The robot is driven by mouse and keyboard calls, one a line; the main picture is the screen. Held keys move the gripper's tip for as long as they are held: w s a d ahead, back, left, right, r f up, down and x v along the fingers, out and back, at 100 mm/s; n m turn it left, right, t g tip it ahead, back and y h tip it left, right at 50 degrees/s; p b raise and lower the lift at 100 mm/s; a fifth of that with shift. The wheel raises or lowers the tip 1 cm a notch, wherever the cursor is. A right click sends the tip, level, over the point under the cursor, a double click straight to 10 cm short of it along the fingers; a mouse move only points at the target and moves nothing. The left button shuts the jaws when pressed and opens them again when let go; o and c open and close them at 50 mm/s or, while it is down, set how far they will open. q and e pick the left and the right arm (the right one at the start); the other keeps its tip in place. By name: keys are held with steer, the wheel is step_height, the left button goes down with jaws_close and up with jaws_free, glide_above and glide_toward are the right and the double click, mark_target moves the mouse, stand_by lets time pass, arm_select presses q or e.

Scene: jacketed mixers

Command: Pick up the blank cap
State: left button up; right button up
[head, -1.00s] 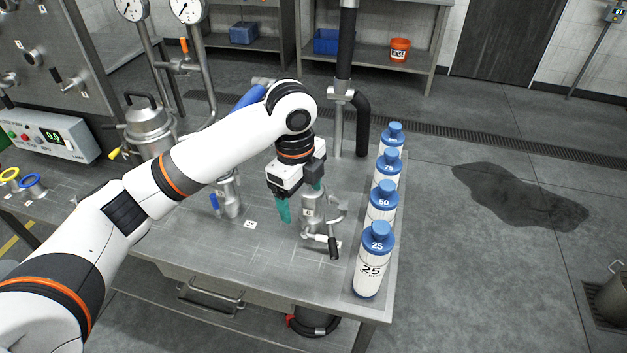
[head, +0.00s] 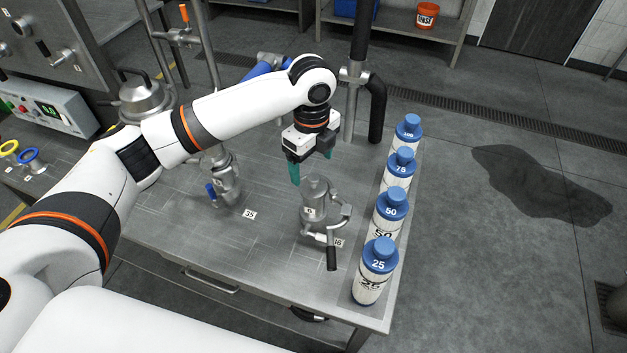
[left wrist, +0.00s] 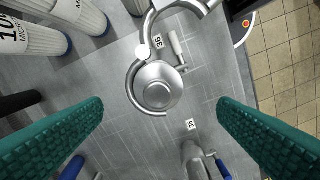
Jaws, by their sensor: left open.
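A round metal cap (head: 317,184), which I take for the blank cap, sits on top of a short steel fitting with a clamp around it, on the bench near the 36 label. In the left wrist view the cap (left wrist: 157,86) is a shiny disc with a clamp ring partly around it, between the fingers and slightly above their middle. My left gripper (head: 311,164) has teal fingers, is open and empty, and points down above and just behind the cap without visible contact. Its fingers also show in the left wrist view (left wrist: 161,105). My right gripper is not in view.
Several white bottles with blue caps, such as the 25 bottle (head: 373,277), line the bench's right edge. A second steel fitting (head: 224,180) with a blue handle stands left by the 35 label. A black-and-steel pipe (head: 357,90) rises behind. The bench front (head: 215,245) is clear.

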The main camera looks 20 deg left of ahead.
mark_target(314, 176)
arm_select(q)
steer(key=shift+w+f, duration=0.1)
steer(key=shift+f, duration=0.2)
steer(key=f+p, duration=0.2)
steer(key=f, duration=0.2)
steer(key=shift+d+f, duration=0.15)
steer(key=shift+d, duration=0.05)
steer(key=shift+f, duration=0.4)
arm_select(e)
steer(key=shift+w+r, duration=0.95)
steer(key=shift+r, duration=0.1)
arm_select(q)
steer(key=shift+c, duration=0.5)
steer(key=shift+r, duration=0.1)
steer(key=c, duration=1)
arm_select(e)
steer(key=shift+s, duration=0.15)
